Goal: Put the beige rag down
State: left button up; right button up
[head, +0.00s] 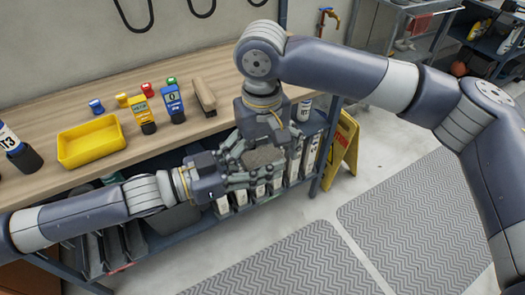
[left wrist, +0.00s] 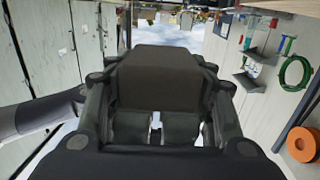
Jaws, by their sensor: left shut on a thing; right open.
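The rag (head: 265,157), a small brownish-beige pad, is in my left gripper (head: 240,168), held in front of the workbench's front edge. In the left wrist view the rag (left wrist: 165,75) is a dark brown, block-like shape between the fingers. My left gripper is shut on it. My right gripper (head: 268,143) points down from above, right at the rag. Its fingers are open around or beside the rag; the overlap of both hands hides whether they touch it.
The wooden workbench (head: 60,200) holds a yellow bin (head: 91,142), a brush-like block (head: 203,96), two labelled bottles and several small coloured items. Below is a shelf with several white-labelled containers. A yellow floor sign (head: 342,150) stands right of the bench, grey mats (head: 410,210) beyond.

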jog(key=c, duration=1.1)
pick_arm(q)
jog(key=o, duration=1.1)
pick_arm(e)
jog(key=shift+c, duration=0.2)
pick_arm(q)
jog(key=shift+o, duration=0.2)
